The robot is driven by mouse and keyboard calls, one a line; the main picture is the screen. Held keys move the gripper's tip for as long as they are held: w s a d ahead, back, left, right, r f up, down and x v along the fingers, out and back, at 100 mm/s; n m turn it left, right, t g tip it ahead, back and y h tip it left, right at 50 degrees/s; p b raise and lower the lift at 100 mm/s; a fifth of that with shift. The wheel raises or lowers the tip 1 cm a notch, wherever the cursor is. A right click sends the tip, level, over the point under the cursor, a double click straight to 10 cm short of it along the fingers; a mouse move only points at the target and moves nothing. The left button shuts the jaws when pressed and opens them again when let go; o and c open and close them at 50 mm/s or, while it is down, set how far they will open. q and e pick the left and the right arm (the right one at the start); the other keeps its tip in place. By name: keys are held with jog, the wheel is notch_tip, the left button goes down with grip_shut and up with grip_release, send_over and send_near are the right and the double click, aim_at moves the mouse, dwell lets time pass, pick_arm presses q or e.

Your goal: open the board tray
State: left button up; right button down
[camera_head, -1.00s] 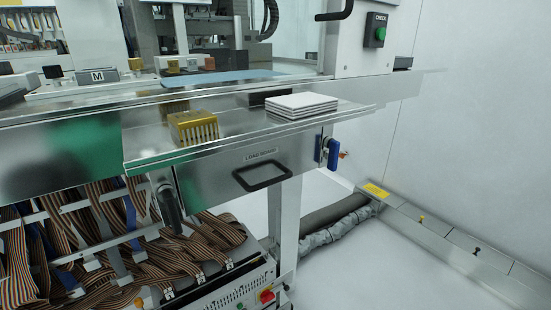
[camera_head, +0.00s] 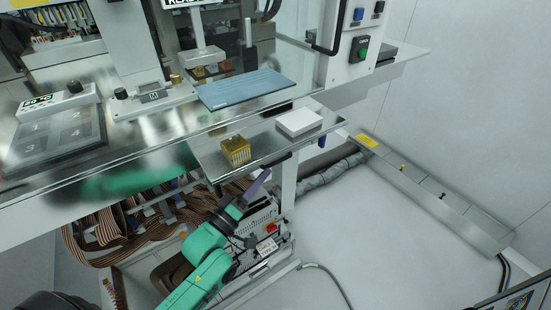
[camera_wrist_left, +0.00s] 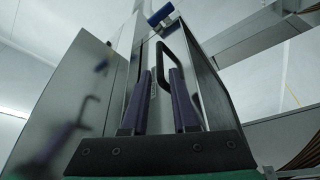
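The board tray (camera_head: 212,160) is a shiny metal drawer with a reflective top, sticking out from the machine front in the head view. Its black loop handle (camera_wrist_left: 168,60) shows in the left wrist view, on the tray's front face. My left gripper (camera_head: 263,180) is just below and in front of that face in the head view. In the left wrist view its two purple fingers (camera_wrist_left: 160,85) stand apart, with the handle showing between and beyond their tips. I cannot tell whether they touch it. My right gripper is not in view.
A gold slotted block (camera_head: 236,151) and a white stack (camera_head: 299,122) sit on the tray top. A blue latch (camera_wrist_left: 160,14) is beside the handle. Ribbon cables (camera_head: 130,222) hang below the machine. The floor to the right is mostly clear.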

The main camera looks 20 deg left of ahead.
aim_at(274, 163)
pick_arm(q)
jog(key=x, duration=0.6)
jog(key=shift+p, duration=0.35)
jog(key=shift+s, duration=0.15)
grip_shut()
dwell(0.8)
